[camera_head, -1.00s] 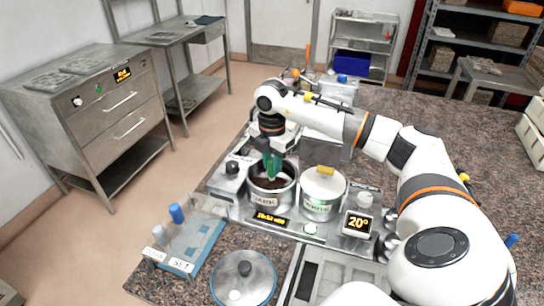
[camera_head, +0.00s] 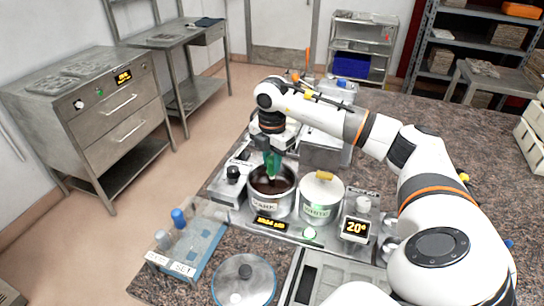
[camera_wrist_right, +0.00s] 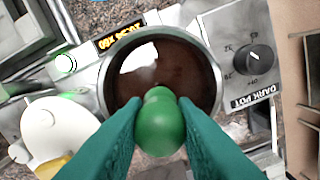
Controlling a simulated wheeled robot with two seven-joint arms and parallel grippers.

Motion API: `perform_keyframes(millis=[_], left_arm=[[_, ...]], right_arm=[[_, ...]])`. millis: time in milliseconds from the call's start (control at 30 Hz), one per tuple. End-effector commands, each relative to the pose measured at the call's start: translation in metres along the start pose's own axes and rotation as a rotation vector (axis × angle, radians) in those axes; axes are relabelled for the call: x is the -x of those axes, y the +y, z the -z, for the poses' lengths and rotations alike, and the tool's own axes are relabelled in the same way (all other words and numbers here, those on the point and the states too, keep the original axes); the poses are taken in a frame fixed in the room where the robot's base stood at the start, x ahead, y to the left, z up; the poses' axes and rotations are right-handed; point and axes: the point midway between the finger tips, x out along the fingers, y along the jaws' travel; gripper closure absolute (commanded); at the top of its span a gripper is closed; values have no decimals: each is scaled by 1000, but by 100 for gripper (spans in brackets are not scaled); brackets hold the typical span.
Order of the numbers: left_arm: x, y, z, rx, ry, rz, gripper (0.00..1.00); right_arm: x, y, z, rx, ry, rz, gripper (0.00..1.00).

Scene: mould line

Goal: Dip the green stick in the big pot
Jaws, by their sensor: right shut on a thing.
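The open pot labelled DARK (camera_head: 272,206) stands in the middle of the counter with dark brown liquid (camera_wrist_right: 185,75) in it. My right gripper (camera_head: 271,167) is over this pot, pointing down. Its green fingers are shut on the green stick (camera_wrist_right: 158,122), whose rounded green end shows between the fingertips in the right wrist view. The stick's lower end is hidden there, so I cannot tell whether it touches the liquid. Next to it stands a pot labelled WHITE (camera_head: 317,211), with its lid on. My left gripper is not in view.
A glass lid (camera_head: 243,281) lies at the front. A blue tray marked SET (camera_head: 205,250) with a blue-topped and a grey-topped piece is at the front left. A control knob (camera_wrist_right: 254,58) is beside the dark pot. A 20° display (camera_head: 355,228) stands right of the white pot.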

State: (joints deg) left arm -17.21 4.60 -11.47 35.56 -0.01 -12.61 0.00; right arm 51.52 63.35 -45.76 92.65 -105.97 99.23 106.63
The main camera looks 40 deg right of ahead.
Motion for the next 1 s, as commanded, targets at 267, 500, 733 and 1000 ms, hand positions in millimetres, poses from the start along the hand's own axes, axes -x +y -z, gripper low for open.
perform_keyframes(millis=[267, 500, 733, 1000], left_arm=[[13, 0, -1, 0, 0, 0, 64], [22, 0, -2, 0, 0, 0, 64], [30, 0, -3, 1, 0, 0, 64], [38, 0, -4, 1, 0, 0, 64]], right_arm=[[17, 0, 0, 0, 0, 1, 98], [29, 0, 0, 0, 0, 2, 98], [40, 0, 0, 0, 0, 2, 98], [50, 0, 0, 0, 0, 1, 98]])
